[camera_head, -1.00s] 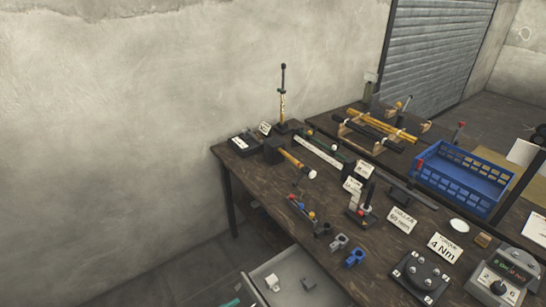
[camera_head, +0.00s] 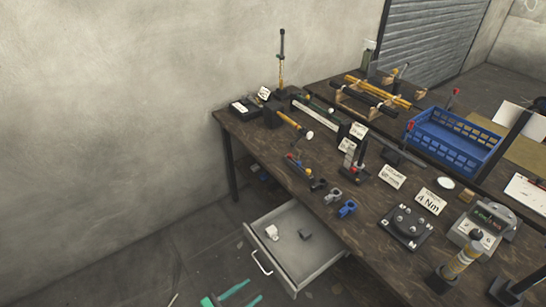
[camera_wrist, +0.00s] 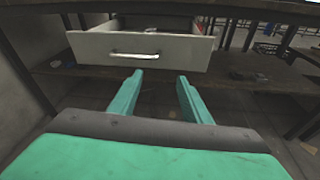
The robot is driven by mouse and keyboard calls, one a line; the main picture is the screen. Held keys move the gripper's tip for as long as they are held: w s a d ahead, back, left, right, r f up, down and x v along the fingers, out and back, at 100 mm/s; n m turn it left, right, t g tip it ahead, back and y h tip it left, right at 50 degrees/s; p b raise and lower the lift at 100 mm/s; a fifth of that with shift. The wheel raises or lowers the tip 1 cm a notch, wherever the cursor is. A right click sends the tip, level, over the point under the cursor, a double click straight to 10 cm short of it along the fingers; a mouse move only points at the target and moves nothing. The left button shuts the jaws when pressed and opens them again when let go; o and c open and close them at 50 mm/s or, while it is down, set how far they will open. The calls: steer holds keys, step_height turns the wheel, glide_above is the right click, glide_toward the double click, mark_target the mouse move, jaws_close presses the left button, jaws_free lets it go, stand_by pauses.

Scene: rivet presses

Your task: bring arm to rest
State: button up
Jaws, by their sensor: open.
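My gripper (camera_wrist: 156,92) has green fingers, spread apart with nothing between them in the wrist view. It also shows at the bottom of the head view (camera_head: 232,296), low over the floor. It is in front of an open drawer (camera_head: 318,268) under the bench and apart from it. In the wrist view the drawer's front and pale handle (camera_wrist: 134,56) lie just beyond the fingertips. Most of my arm is outside the head view.
The open drawer juts out from the workbench (camera_head: 262,150) and holds a white piece (camera_head: 272,232) and a dark block (camera_head: 305,234). The bench top carries tools, label cards and a blue crate (camera_head: 452,142). Floor left of the drawer is clear (camera_head: 130,270).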

steer(key=s+d+f+m+g+y, duration=0.1)
steer(key=s+d+f+m+y, duration=0.1)
steer(key=s+f+m+y, duration=0.45)
steer(key=s+d+f+m+y, duration=0.2)
steer(key=s+f+m+y, duration=0.1)
steer(key=s, duration=0.7)
steer(key=s+d+r+m+t, duration=0.1)
steer(key=s+r+m+t, duration=0.1)
steer(key=r+m, duration=0.3)
steer(key=s+d+r+m+t+y, duration=0.1)
steer(key=s+r+m, duration=0.3)
steer(key=r, duration=0.9)
steer(key=s+d+r+m+t+y, duration=0.1)
steer(key=s+d+r+m+t, duration=0.1)
steer(key=r+m, duration=0.4)
step_height(320, 180, up, 4)
steer(key=shift+s+d+f+t, duration=0.1)
steer(key=shift+s+d+t, duration=0.1)
steer(key=shift+s+t, duration=0.5)
steer(key=shift+s+m, duration=0.1)
steer(key=shift+m, duration=0.15)
steer(key=c, duration=0.3)
steer(key=shift+s+d, duration=0.1)
steer(key=shift+d, duration=0.1)
